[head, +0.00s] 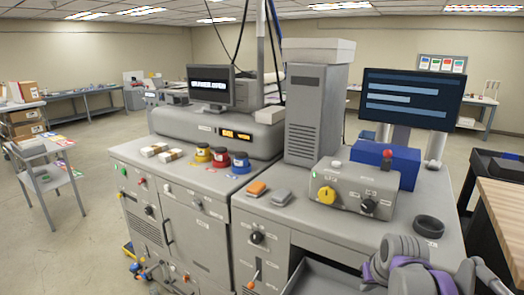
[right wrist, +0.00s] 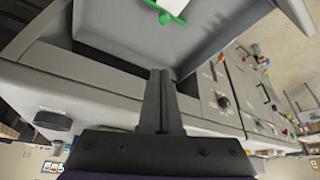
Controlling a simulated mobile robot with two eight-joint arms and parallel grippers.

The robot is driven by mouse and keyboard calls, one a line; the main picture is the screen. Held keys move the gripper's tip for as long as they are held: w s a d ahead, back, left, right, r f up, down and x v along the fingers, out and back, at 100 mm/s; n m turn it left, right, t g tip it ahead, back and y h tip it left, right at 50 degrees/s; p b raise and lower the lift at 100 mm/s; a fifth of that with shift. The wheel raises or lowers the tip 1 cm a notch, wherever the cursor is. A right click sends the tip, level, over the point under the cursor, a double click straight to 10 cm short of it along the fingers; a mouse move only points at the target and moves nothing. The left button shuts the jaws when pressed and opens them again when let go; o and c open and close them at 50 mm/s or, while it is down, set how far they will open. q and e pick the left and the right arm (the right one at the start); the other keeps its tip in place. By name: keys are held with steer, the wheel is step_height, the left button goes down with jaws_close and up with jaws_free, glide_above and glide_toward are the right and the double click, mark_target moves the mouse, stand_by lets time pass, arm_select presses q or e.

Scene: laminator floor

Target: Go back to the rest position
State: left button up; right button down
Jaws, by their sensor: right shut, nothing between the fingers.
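My right arm shows at the lower right of the head view, in grey and purple, in front of the laminator cabinet's right part. My right gripper (right wrist: 160,78) shows in the right wrist view with its two dark fingers together and nothing between them. The fingers are in front of the open drawer (right wrist: 125,40) in that view. I cannot tell from the wrist view whether they touch its edge. My left gripper is not in view.
The drawer also shows in the head view (head: 318,279), pulled out beside my right arm. A green item (right wrist: 172,17) lies in it. A black ring (head: 429,227) and a control box (head: 345,191) stand on the cabinet top. A wooden-topped bench (head: 505,208) is at right.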

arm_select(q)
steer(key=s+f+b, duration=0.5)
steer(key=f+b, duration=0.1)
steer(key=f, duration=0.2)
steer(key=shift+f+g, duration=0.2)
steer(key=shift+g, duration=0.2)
arm_select(e)
steer(key=s+a+f, duration=0.4)
steer(key=s+f, duration=0.5)
steer(key=s, duration=0.3)
steer(key=s+a+f+n, duration=0.1)
steer(key=s+a+f, duration=0.3)
steer(key=s+f, duration=0.5)
steer(key=s, duration=0.3)
steer(key=shift+s+a+f, duration=0.25)
steer(key=shift+a, duration=0.15)
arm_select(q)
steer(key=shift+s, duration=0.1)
